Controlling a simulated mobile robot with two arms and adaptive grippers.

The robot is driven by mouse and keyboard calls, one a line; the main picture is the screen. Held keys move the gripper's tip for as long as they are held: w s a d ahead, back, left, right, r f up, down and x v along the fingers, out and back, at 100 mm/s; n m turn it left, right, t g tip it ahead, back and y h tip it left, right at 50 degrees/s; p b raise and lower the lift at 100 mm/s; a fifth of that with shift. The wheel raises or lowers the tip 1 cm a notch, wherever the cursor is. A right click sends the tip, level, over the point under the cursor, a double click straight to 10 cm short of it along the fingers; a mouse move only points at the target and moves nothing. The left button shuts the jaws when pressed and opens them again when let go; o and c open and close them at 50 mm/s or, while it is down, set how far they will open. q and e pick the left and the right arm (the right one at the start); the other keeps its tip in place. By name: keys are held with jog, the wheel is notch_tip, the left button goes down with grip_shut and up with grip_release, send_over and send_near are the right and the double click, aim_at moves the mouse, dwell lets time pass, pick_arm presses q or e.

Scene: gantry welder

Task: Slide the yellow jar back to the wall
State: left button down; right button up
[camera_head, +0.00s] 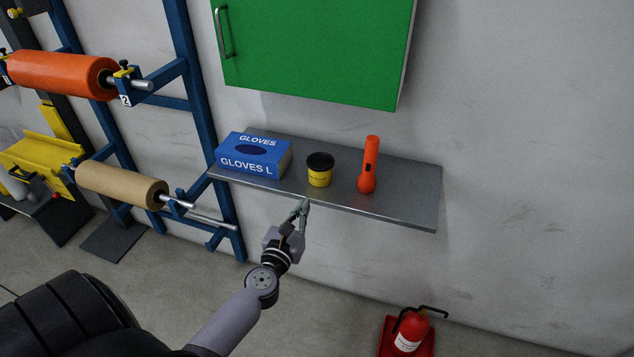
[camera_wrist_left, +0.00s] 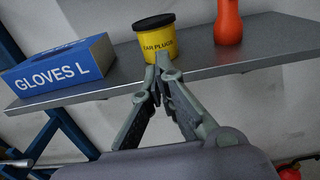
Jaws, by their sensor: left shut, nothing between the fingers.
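The yellow jar (camera_head: 320,175) with a black lid stands upright on the grey wall shelf (camera_head: 405,203), between a glove box and an orange flashlight. In the left wrist view the jar (camera_wrist_left: 158,46) carries the words "EAR PLUGS" and stands near the shelf's front edge. Bare shelf shows behind it up to the wall (camera_head: 480,150). My left gripper (camera_head: 305,202) is shut and empty, at the front edge of the shelf just in front of the jar. In the left wrist view its fingertips (camera_wrist_left: 162,62) overlap the jar's lower part; I cannot tell whether they touch it. My right gripper is out of view.
A blue glove box (camera_head: 253,155) stands left of the jar, and the orange flashlight (camera_head: 369,165) stands upright close on its right. A green cabinet (camera_head: 315,50) hangs above the shelf. A blue roll rack (camera_head: 190,90) is at left, and a red fire extinguisher (camera_head: 411,331) is below.

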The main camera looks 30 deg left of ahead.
aim_at(318, 178)
pick_arm(q)
jog(key=x, duration=0.9)
jog(key=shift+w, duration=0.1)
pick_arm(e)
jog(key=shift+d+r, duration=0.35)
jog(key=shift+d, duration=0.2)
